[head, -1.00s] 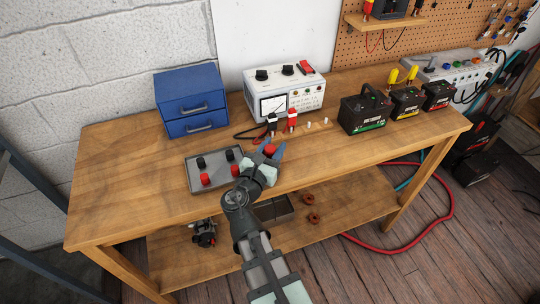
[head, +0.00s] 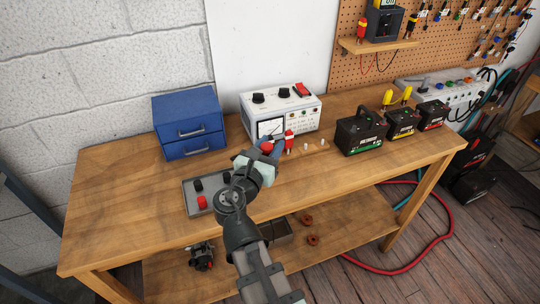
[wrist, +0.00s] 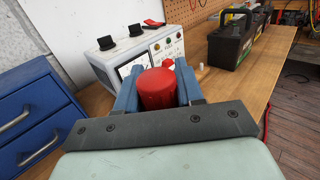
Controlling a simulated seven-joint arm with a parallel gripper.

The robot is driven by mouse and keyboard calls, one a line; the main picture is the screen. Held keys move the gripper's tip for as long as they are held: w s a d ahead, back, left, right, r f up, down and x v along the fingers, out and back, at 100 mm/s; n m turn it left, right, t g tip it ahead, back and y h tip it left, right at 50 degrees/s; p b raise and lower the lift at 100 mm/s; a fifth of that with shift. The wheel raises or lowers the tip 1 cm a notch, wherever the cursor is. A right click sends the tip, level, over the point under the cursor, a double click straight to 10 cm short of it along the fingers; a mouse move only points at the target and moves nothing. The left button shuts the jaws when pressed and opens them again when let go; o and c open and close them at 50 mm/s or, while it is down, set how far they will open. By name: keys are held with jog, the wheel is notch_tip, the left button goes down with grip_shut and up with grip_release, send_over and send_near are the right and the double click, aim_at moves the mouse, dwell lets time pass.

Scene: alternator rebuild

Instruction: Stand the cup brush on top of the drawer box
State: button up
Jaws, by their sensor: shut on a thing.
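The drawer box (head: 187,104) is blue with two drawers and stands at the back left of the bench; its top is bare. In the wrist view the drawer box (wrist: 28,108) is at the left edge. My gripper (head: 269,149) is shut on a red cylinder (wrist: 157,90), held between its blue fingers above the bench, right of the drawer box and in front of the white tester. The red cylinder also shows small in the head view (head: 266,147). Its lower part is hidden, and no bristles show, so I cannot confirm it is the cup brush.
The white tester (head: 281,112) stands right of the drawer box, with a red clip (head: 289,139) before it. A grey tray (head: 190,206) with black and red pieces is partly behind my arm. Several batteries (head: 361,134) stand to the right. The front left of the bench (head: 120,205) is clear.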

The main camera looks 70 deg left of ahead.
jog(key=shift+s+r, duration=0.35)
jog(key=shift+r, duration=0.1)
jog(key=s+a+r+n+g+y, duration=0.1)
jog(key=s+a+r, duration=0.3)
jog(key=s, duration=0.2)
notch_tip(320, 180, up, 11)
jog(key=m+t+h, duration=0.1)
send_over(190, 105)
jog(key=shift+f, duration=4.75)
jog(key=shift+f, duration=0.1)
jog(key=o, duration=1.1)
